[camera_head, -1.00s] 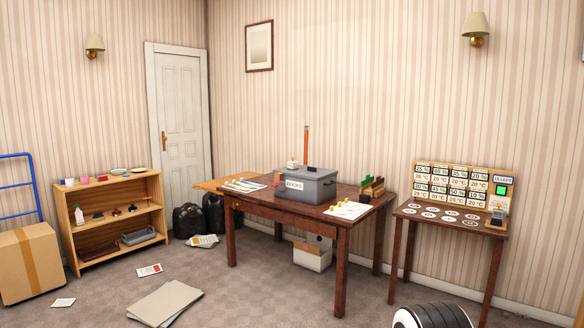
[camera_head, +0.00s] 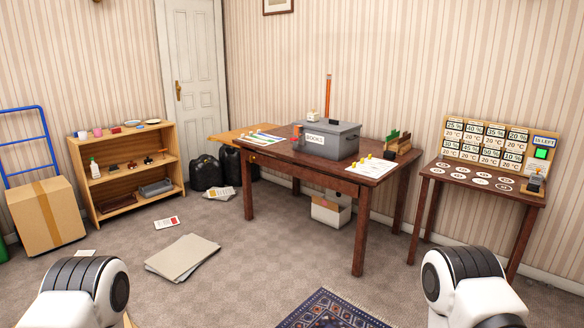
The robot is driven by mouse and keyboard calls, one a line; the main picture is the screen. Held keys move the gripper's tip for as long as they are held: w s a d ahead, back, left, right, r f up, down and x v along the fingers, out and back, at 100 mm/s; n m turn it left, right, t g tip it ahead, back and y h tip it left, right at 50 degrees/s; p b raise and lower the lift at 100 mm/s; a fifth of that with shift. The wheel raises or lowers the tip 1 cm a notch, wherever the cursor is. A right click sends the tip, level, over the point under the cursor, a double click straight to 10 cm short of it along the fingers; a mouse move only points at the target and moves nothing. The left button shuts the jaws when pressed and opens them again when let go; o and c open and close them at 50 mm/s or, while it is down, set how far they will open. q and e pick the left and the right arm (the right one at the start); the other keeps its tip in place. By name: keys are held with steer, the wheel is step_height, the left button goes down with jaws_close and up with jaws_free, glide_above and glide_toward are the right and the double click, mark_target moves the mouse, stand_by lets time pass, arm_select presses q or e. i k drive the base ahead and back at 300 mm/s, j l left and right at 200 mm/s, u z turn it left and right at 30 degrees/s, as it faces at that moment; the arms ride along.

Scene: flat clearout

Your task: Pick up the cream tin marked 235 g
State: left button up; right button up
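I cannot make out any tin marked 235 g; no such marking is readable from here. A small cream object (camera_head: 313,116) shows behind the grey lidded box (camera_head: 332,140) on the brown table (camera_head: 343,184), too small to identify. Parts of my two arms show at the bottom left and bottom right corners. Both grippers are out of the picture.
A wooden shelf unit (camera_head: 172,147) with small items stands at left beside a cardboard box (camera_head: 44,215). A side table (camera_head: 500,189) with a label board (camera_head: 490,142) stands at right. A flat folder (camera_head: 182,257) and a patterned rug (camera_head: 331,311) lie on the floor.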

mark_target(313, 117)
steer(key=i+z, duration=0.1)
steer(key=i, duration=0.9)
steer(key=i+j, duration=0.1)
steer(key=i, duration=0.85)
steer(key=i+j+z, duration=0.15)
steer(key=i, duration=0.85)
